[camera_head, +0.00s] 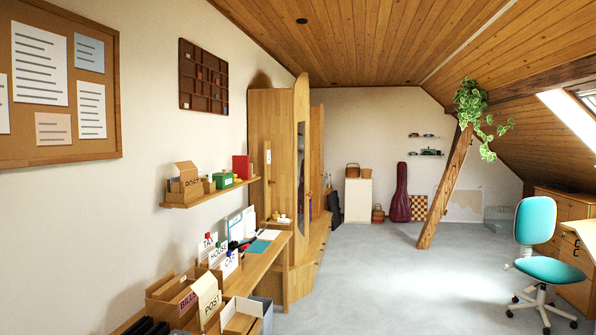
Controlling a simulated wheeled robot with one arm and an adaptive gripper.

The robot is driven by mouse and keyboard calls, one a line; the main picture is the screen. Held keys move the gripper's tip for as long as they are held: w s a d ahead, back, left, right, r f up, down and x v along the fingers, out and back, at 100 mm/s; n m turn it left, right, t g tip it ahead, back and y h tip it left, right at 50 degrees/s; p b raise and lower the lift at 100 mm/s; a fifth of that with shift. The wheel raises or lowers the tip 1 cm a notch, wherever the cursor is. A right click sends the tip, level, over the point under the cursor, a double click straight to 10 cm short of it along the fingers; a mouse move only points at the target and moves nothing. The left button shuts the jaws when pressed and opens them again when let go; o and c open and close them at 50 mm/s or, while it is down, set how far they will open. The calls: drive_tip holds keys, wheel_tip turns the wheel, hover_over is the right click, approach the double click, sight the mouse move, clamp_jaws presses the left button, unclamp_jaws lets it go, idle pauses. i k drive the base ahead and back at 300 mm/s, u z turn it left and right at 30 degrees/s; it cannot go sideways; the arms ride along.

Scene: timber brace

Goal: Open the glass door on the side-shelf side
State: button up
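A tall light-wood cabinet (269,120) stands against the left wall, beyond the desk. On its front, seen at a steep angle, is a narrow glass door (301,165) in a wood frame. From this angle I cannot tell whether the door is fully shut, and I cannot make out its handle. A second tall wood part (316,150) of the cabinet shows just behind it. A small ledge with items (281,219) is at the cabinet's near side. My gripper is not in view.
A long wooden desk (262,264) with file boxes runs along the left wall, below a wall shelf (205,194). Grey floor (390,275) is clear through the middle. A slanted timber brace (446,190) with a plant stands further back. A teal chair (548,268) is at right.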

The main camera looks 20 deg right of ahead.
sight(300, 195)
drive_tip(key=z, duration=0.25)
drive_tip(key=i, duration=0.75)
drive_tip(key=z, duration=0.75)
drive_tip(key=i, duration=1.75)
drive_tip(key=z, duration=0.55)
drive_tip(key=i, duration=1.75)
drive_tip(key=u, duration=0.2)
drive_tip(key=i, duration=1.75)
drive_tip(key=u, duration=1.4)
drive_tip(key=i, duration=1.75)
drive_tip(key=u, duration=0.85)
